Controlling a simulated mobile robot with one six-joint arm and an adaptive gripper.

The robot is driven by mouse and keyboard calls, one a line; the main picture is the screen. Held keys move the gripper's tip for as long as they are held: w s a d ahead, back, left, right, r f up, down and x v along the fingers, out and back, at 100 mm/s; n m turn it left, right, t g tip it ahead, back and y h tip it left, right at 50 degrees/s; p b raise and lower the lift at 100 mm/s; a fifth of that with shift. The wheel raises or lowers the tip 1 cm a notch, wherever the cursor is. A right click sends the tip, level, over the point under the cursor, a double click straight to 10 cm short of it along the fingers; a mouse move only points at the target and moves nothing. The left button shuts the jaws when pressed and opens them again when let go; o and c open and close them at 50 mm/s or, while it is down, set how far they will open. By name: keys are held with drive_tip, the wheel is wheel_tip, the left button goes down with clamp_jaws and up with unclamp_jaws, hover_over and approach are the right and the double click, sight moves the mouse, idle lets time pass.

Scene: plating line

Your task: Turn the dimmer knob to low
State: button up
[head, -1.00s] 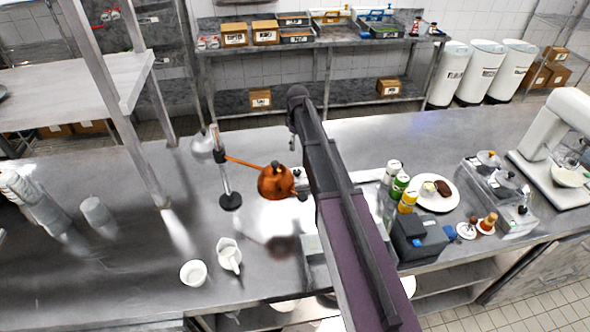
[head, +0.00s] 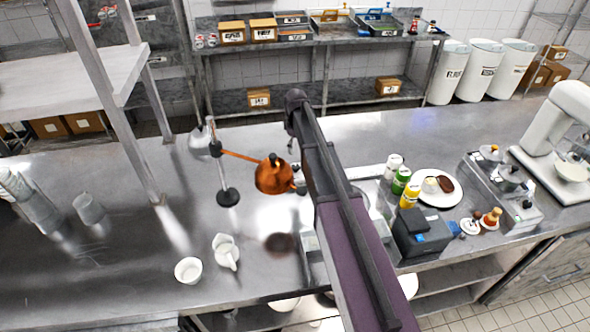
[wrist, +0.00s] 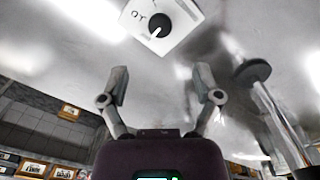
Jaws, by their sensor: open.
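The dimmer knob (wrist: 158,24) is a round black knob on a white plate (wrist: 171,40) at the top of the wrist view. A light mark on the knob points toward the picture's lower left. Dark symbols stand on the plate beside it, too small to read surely. My gripper (wrist: 160,82) is open and empty, its two fingers apart below the plate in the wrist view, not touching the knob.
The lamp stand's black base (head: 228,197) and pole are close by; they also show at the wrist view's right (wrist: 253,73). A white pitcher (head: 226,251) and bowl (head: 188,270) stand in front. Bottles (head: 401,180) and a plate (head: 438,200) are right of my arm.

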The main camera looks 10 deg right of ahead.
sight(296, 166)
drive_tip(key=shift+f+b, duration=4.5)
drive_tip(key=shift+f, duration=0.35)
clamp_jaws()
